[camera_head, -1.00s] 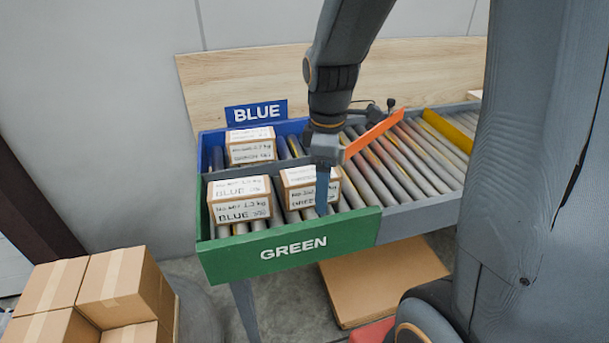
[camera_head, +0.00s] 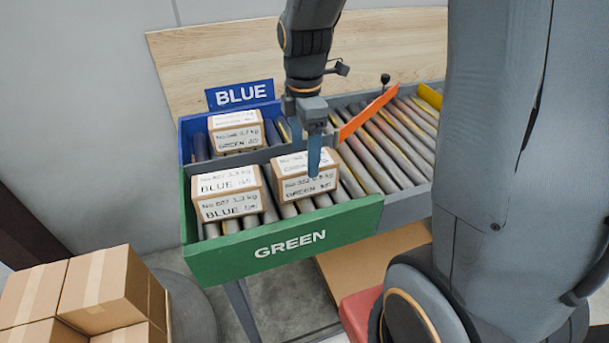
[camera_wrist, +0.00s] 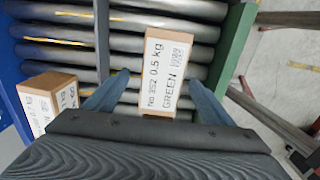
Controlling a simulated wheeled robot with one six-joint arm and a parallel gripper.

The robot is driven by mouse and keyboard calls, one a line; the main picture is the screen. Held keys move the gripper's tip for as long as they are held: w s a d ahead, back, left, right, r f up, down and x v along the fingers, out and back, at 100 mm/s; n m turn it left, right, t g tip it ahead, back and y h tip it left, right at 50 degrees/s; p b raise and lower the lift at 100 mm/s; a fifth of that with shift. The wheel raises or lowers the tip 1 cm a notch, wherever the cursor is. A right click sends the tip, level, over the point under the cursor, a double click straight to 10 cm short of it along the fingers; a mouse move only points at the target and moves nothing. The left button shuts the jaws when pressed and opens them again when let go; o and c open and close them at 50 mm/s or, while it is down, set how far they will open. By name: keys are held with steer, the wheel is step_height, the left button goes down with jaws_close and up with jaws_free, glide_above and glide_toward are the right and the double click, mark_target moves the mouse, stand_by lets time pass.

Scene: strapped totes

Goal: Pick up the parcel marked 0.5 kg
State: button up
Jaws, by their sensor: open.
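The parcel marked 0.5 kg (camera_head: 292,190) is a brown box with white labels reading No 352 and GREEN. It rests on the rollers of the green-fronted section (camera_head: 225,255), right of a BLUE parcel. The wrist view shows its label (camera_wrist: 165,72) clearly. My gripper (camera_head: 314,172) is open and empty, over the parcel in the head view. In the wrist view the fingertips of my gripper (camera_wrist: 159,78) appear on either side of the parcel's near end. I cannot tell how far above it they are, or whether they touch it.
A 3.3 kg-looking BLUE parcel (camera_head: 229,192) stands left of it. Another GREEN parcel (camera_head: 236,131) lies in the blue section (camera_head: 187,140) behind. An orange bar (camera_head: 362,116) crosses the rollers at right. Stacked cartons (camera_head: 100,288) stand at lower left.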

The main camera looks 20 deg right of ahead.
mark_target(305, 173)
steer(key=shift+s+f+p, duration=0.15)
steer(key=shift+f+p, duration=0.35)
steer(key=shift+f, duration=1.15)
steer(key=shift+s+f+p, duration=0.1)
steer(key=shift+f+p, duration=0.4)
steer(key=shift+f, duration=1.8)
steer(key=c, duration=1.6)
steer(key=shift+w+r, duration=0.1)
